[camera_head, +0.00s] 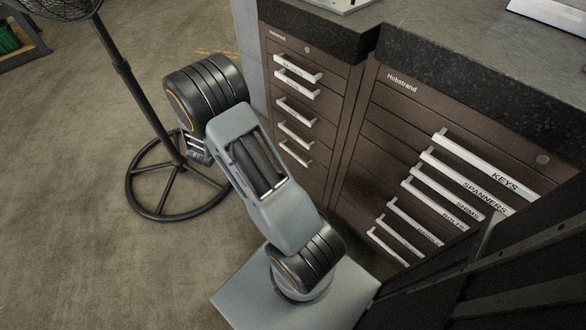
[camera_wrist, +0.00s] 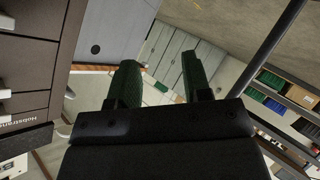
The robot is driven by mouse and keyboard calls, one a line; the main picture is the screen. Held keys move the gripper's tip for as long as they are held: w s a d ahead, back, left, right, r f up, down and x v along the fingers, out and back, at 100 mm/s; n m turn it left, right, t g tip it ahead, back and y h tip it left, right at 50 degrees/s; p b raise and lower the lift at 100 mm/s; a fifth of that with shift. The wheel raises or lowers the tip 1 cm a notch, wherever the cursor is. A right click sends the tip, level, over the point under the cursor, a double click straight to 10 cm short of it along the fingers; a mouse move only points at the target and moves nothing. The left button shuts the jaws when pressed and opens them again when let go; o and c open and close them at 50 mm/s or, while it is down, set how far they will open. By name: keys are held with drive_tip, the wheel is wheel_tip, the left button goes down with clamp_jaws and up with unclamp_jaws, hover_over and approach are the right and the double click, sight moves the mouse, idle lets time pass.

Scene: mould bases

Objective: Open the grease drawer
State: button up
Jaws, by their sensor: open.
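Two brown Hobstrand drawer cabinets show in the head view. The left cabinet (camera_head: 313,165) has several pale bar handles (camera_head: 294,107) with labels too small to read. The right cabinet (camera_head: 375,150) has handles marked KEYS, SPANNERS, SHIMS and BOLTS, with lower labels I cannot read. I cannot tell which drawer is the grease drawer. All drawers I can see look shut. In the wrist view my gripper (camera_wrist: 159,82) is open and empty, its two green-padded fingers apart and touching nothing. Cabinet fronts (camera_wrist: 36,72) lie to their left. In the head view the fingers are hidden behind my arm.
A black pedestal fan (camera_head: 130,85) stands on the floor left of my arm, its round base close by. Dark stone worktops (camera_head: 440,45) cap the cabinets and overhang them. Open floor lies at the left. The wrist view shows shelves with green and blue items (camera_wrist: 268,92) at right.

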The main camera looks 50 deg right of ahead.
drive_tip(key=s+d+f+g+h+b, duration=0.2)
drive_tip(key=s+f, duration=0.1)
drive_tip(key=f, duration=0.3)
drive_tip(key=s+d+f+g+h+b, duration=0.2)
drive_tip(key=d+f, duration=0.1)
drive_tip(key=f, duration=0.3)
drive_tip(key=n+g+h+b, duration=0.1)
drive_tip(key=g+h+b, duration=0.3)
drive_tip(key=g, duration=0.1)
approach(293, 155)
drive_tip(key=shift+h, duration=0.3)
drive_tip(key=d+b, duration=0.1)
drive_tip(key=d, duration=0.2)
drive_tip(key=d+b, duration=0.1)
drive_tip(key=d, duration=0.3)
drive_tip(key=d+b, duration=0.1)
drive_tip(key=d, duration=0.2)
drive_tip(key=shift+s+d+f, duration=0.2)
drive_tip(key=shift+d+f, duration=0.05)
drive_tip(key=shift+f, duration=0.15)
drive_tip(key=shift+c, duration=0.3)
clamp_jaws()
